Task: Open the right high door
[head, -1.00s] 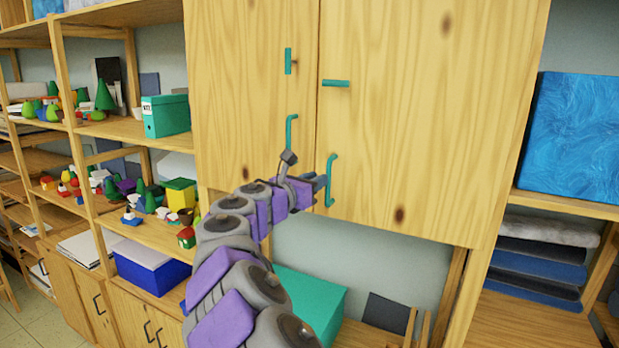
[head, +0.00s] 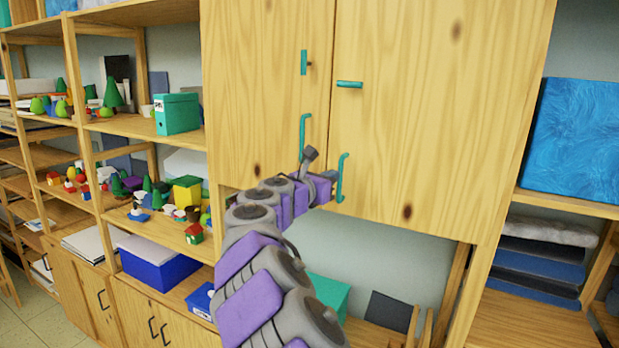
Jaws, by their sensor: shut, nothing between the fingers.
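The right high door (head: 440,110) is a pale wooden panel, closed flush beside the left high door (head: 262,90). A teal vertical handle (head: 342,178) sits at its lower left, and a teal horizontal latch (head: 349,85) is higher up. The left door has its own teal handle (head: 304,135) and an upright teal latch (head: 304,62). My gripper (head: 332,182) is right at the left side of the right door's handle, its fingers shut. The fingertips are small and partly hidden, so I cannot tell whether they touch the handle.
Open shelves (head: 130,128) with small toys and a teal box file (head: 177,113) stand left. A blue canvas (head: 572,135) and folded fabrics (head: 540,262) are on shelves right. Below the doors is an open niche with a teal box (head: 328,297).

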